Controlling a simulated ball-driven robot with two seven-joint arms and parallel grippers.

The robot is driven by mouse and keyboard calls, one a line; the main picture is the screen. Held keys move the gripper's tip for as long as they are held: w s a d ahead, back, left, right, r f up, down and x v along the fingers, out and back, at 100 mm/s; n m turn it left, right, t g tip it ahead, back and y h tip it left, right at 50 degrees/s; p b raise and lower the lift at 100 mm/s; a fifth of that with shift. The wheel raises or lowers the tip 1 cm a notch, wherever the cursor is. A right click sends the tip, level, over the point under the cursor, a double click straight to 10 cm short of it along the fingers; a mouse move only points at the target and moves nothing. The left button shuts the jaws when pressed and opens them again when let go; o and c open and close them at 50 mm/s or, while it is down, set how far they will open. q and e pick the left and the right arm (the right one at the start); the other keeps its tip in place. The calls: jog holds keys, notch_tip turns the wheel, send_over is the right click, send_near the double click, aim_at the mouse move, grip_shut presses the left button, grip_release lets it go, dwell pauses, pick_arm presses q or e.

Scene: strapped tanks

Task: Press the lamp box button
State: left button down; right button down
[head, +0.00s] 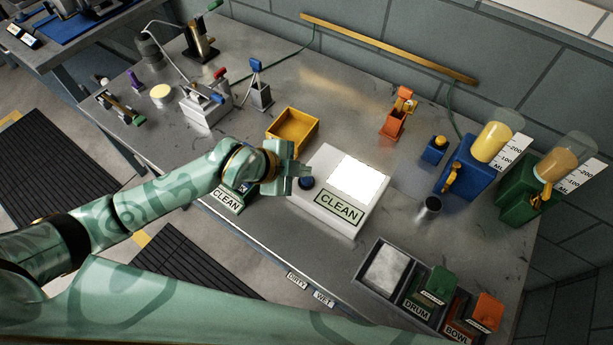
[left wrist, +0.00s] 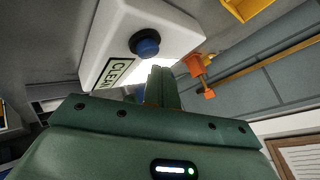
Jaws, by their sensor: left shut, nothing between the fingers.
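The lamp box (head: 327,209) is a white box with a bright lit panel on top and a CLEAN label on its front. Its round dark blue button (head: 307,182) sits at the left of the box top. In the left wrist view the lamp box (left wrist: 112,38) shows with its blue button (left wrist: 147,46) and part of the label. My left gripper (head: 302,178) is shut and empty, just left of the button; in the head view its fingertips come close to the button. In the left wrist view the fingers (left wrist: 163,82) appear apart from the button. My right gripper is not in view.
A yellow tray (head: 316,139) stands behind the gripper. An orange device (head: 394,122), a blue dispenser (head: 461,168) and a green dispenser (head: 517,196) stand to the right. Labelled bins (head: 367,279) line the front right.

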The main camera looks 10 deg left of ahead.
aim_at(302, 180)
pick_arm(q)
jog(key=shift+f, duration=0.4)
jog(key=shift+f, duration=0.5)
dwell(1.0)
jog(key=shift+r, duration=0.15)
jog(key=shift+r+p, duration=0.8)
jog(key=shift+p, duration=0.35)
notch_tip(302, 180, up, 5)
jog(key=p, duration=0.5)
jog(key=shift+r+p, duration=0.1)
jog(key=shift+p, duration=0.3)
